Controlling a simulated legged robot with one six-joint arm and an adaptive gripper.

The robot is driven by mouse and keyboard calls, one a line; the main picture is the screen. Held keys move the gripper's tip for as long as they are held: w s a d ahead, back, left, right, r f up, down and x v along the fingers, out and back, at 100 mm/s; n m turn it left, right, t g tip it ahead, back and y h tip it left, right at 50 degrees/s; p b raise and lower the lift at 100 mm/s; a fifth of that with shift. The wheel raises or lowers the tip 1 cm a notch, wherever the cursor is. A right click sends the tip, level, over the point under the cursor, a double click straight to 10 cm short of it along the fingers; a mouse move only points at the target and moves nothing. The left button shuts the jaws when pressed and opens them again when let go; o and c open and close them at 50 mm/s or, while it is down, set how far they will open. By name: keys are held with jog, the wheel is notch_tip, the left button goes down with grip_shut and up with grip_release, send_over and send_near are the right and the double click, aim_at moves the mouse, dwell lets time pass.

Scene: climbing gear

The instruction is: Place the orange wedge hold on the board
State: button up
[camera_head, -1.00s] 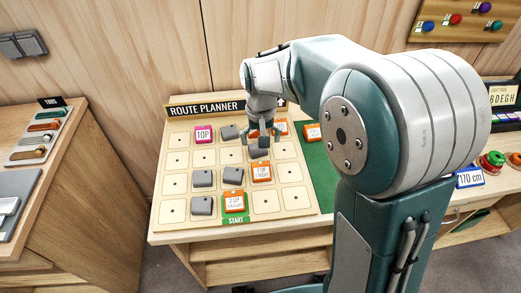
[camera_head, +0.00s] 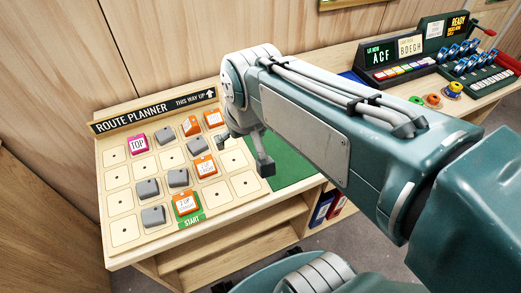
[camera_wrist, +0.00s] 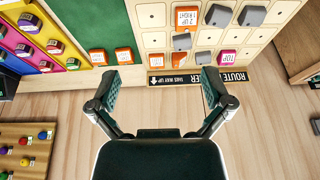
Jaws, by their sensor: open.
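The route planner board (camera_head: 125,230) carries several orange holds, several grey holds and a pink TOP hold (camera_head: 138,143). Two orange holds, an upper orange hold (camera_head: 190,126) and a corner orange hold (camera_head: 213,119), sit in its top row. An orange hold (camera_head: 205,167) sits mid-board, and a lower orange hold (camera_head: 186,203) is by START. My gripper (camera_head: 244,156) is open and empty near the board's right side. In the wrist view, two orange holds (camera_wrist: 123,55) are on the green mat (camera_wrist: 100,22). I cannot tell which one is the wedge.
My arm covers much of the green mat (camera_head: 295,165) in the head view. Coloured holds (camera_head: 433,100) and display boxes (camera_head: 398,62) stand farther right on the bench. A grey hold (camera_head: 197,146) is beside the mid-board orange hold. The wall is behind the board.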

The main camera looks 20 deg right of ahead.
jog(key=s+d+t, duration=0.1)
jog(key=s, duration=0.5)
jog(key=shift+s+d+t, duration=0.35)
jog(key=shift+s+t, duration=0.05)
